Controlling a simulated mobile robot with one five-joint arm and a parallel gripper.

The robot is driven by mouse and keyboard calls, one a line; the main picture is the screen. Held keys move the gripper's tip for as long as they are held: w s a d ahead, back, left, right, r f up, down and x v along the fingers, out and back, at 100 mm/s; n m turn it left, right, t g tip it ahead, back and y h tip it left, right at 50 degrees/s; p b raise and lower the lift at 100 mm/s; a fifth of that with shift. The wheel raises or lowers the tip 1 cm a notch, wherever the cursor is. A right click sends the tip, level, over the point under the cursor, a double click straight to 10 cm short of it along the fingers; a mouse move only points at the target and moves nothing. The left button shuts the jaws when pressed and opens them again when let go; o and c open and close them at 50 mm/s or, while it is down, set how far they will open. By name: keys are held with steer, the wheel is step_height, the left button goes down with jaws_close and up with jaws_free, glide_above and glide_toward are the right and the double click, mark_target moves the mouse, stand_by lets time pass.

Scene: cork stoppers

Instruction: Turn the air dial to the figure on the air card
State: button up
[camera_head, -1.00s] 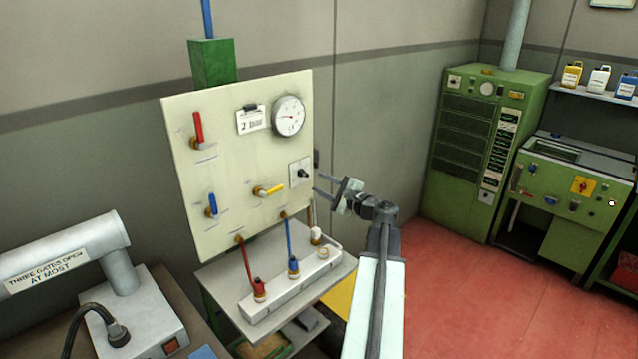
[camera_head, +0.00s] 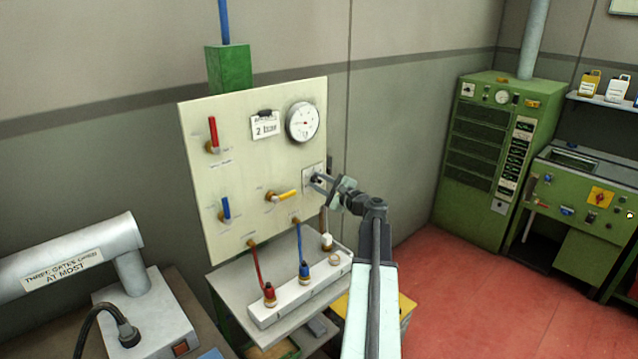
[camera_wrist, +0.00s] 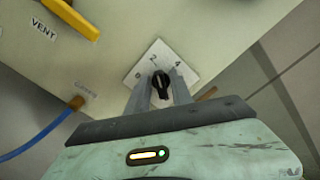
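The air dial, a black knob (camera_wrist: 161,88) on a white plate (camera_wrist: 149,62), shows in the wrist view with the figures 0, 2 and 4 around it. Its white mark points up, near the 2. My gripper (camera_wrist: 164,86) has one finger on each side of the knob; whether they touch it I cannot tell. In the head view my gripper (camera_head: 318,182) is at the plate on the panel's right side and hides most of the knob. The air card (camera_head: 265,126) reads "2 bar". A round gauge (camera_head: 302,122) is right of it.
The cream panel (camera_head: 245,215) carries a red lever (camera_head: 213,132), a blue lever (camera_head: 226,208) and a yellow lever (camera_head: 286,195). Hoses run down to a white manifold (camera_head: 290,306) below. The red floor (camera_head: 470,300) to the right is clear.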

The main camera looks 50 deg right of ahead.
jaws_close()
steer(key=shift+n, duration=0.5)
steer(key=shift+o, duration=2.2)
jaws_free()
steer(key=shift+f, duration=0.1)
steer(key=shift+s, duration=0.15)
steer(key=s, duration=0.7)
steer(key=shift+s+a, duration=0.3)
